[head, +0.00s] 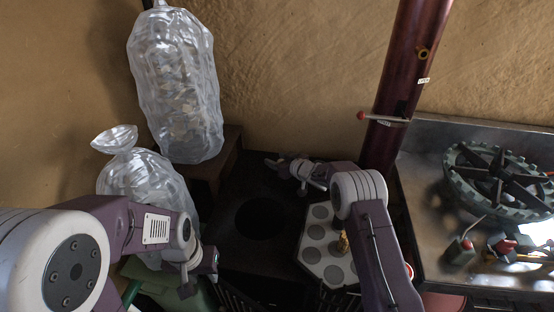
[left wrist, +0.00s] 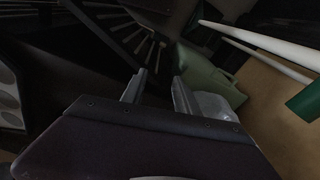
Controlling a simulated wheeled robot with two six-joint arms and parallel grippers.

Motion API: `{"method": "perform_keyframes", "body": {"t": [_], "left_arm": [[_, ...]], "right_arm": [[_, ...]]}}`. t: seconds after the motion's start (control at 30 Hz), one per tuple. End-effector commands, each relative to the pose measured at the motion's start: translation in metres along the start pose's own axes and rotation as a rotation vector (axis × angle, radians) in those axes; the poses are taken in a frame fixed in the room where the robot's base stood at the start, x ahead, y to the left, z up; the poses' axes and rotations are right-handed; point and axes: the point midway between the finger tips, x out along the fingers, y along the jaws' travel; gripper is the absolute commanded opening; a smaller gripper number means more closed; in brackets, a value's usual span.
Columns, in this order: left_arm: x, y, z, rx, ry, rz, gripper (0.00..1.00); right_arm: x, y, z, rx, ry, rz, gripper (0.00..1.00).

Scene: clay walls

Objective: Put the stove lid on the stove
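The dark stove (head: 285,270) stands at the middle of the head view, with a round black opening (head: 262,218) in its top. A pale plate with straight edges, grey discs and a brass knob (head: 342,243), probably the stove lid (head: 316,252), lies to the right of the opening, partly behind my right arm. Its grey discs also show at the left edge of the left wrist view (left wrist: 9,97). My left gripper (head: 207,277) is low at the stove's front left; its fingers (left wrist: 158,88) are apart and empty. My right gripper (head: 274,163) is over the stove's back edge; its fingers are unclear.
Two clear plastic bags (head: 180,90) (head: 145,180) stand at the left. A dark red pipe (head: 400,95) rises behind the stove on the right. A metal bench (head: 420,205) with a large toothed wheel (head: 500,178) and small tools is at right. A green container (left wrist: 212,72) lies beyond the left fingers.

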Motion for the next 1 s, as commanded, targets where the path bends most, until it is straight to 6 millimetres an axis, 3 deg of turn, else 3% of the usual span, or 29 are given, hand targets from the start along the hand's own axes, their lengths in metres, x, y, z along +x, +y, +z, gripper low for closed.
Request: {"method": "perform_keyframes", "body": {"t": [0.33, 0.8, 1.0], "left_arm": [[-0.003, 0.000, 0.000, 0.000, 0.000, 0.000, 0.36], [-0.016, 0.000, -0.002, 0.000, 0.000, 0.000, 0.36], [-0.018, 0.000, -0.002, 0.000, 0.000, 0.000, 0.36]], "right_arm": [[-0.009, 0.001, -0.005, 0.002, -0.001, 0.000, 0.50], [-0.103, 0.001, -0.005, 0.002, 0.000, 0.003, 0.50], [-0.121, 0.000, -0.004, 0.000, 0.001, 0.001, 0.50]]}}
